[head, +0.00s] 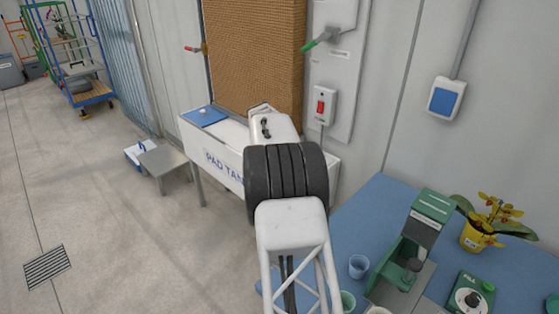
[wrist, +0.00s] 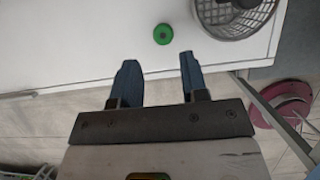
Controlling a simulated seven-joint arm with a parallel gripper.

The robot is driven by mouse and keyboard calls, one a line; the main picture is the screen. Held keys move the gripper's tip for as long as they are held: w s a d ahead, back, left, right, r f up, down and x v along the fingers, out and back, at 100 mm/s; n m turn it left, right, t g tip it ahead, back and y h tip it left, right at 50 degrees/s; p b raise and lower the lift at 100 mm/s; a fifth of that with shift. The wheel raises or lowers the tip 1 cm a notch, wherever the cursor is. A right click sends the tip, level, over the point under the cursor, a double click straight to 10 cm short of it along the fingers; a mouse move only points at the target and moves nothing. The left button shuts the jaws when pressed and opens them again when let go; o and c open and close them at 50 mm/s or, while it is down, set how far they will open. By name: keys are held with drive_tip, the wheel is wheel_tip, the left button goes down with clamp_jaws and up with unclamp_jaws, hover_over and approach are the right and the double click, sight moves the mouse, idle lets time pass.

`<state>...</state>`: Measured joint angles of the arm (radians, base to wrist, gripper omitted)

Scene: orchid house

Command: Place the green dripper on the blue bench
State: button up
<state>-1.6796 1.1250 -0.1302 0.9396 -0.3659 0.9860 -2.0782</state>
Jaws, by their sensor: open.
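A small round green thing (wrist: 163,34), which looks like the green dripper, sits on a white surface (wrist: 75,45) in the wrist view. My gripper (wrist: 156,68) is open and empty, its two blue fingers apart. The green thing lies beyond the fingertips, roughly in line with the gap, and is not touched. I cannot tell the height between them. The blue bench (head: 362,212) is at the lower right of the head view. In the head view my gripper and the green thing cannot be made out.
A white pad tank (head: 215,150) stands by the wall.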

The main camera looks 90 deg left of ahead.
idle(0.3)
drive_tip(key=shift+x, duration=1.3)
drive_tip(key=shift+d+x, duration=0.2)
drive_tip(key=shift+x, duration=2.45)
drive_tip(key=shift+c, duration=0.5)
drive_tip(key=c, duration=0.6)
drive_tip(key=shift+c, duration=0.3)
drive_tip(key=shift+r, duration=0.15)
wheel_tip(320, 180, up, 28)
